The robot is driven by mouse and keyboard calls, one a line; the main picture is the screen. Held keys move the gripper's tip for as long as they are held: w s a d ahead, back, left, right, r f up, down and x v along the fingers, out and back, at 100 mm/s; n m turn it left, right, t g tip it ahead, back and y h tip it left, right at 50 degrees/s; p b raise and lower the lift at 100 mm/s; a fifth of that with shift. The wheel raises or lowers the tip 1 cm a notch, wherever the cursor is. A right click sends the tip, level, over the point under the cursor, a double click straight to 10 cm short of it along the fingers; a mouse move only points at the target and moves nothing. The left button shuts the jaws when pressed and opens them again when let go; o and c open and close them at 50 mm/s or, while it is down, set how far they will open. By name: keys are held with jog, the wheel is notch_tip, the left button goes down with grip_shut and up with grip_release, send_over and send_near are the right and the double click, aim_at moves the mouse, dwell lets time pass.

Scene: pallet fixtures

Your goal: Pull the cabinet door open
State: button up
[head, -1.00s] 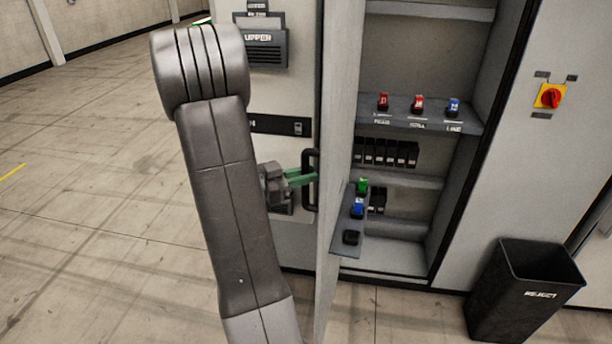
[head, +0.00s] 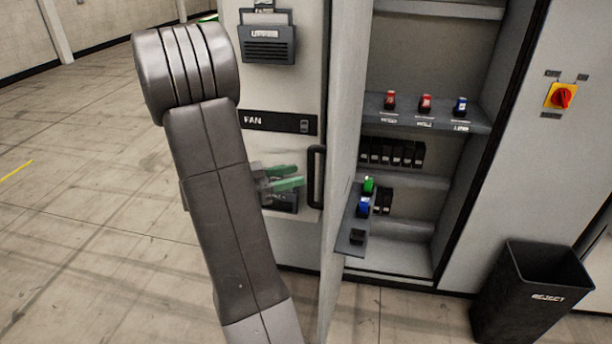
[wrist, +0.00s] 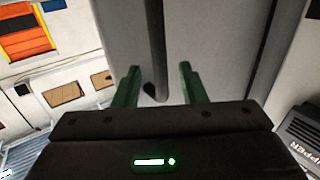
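The cabinet door (head: 338,120) stands wide open in the head view, with the cabinet interior (head: 410,60) exposed to its right. Its black vertical bar handle (head: 317,176) is on the door face, near the right side of that face. My gripper (head: 300,179) has green fingers spread apart, just left of the handle and apart from it in the head view. In the wrist view the fingers (wrist: 158,80) are open and empty, with the dark handle bar (wrist: 157,45) showing between and beyond their tips. My arm hides part of the door face.
Inside are a shelf with red and blue switches (head: 426,104) and black modules (head: 392,152). A small side shelf (head: 352,236) carries green, blue and black parts. A black reject bin (head: 530,295) stands at the lower right. The floor (head: 90,180) at left is clear.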

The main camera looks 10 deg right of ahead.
jog(key=b+v, duration=0.1)
jog(key=v, duration=0.7)
jog(key=shift+a, duration=0.25)
jog(key=shift+d, duration=0.1)
jog(key=p, duration=0.3)
send_over(311, 199)
jog(key=w, duration=0.1)
jog(key=shift+d, duration=0.1)
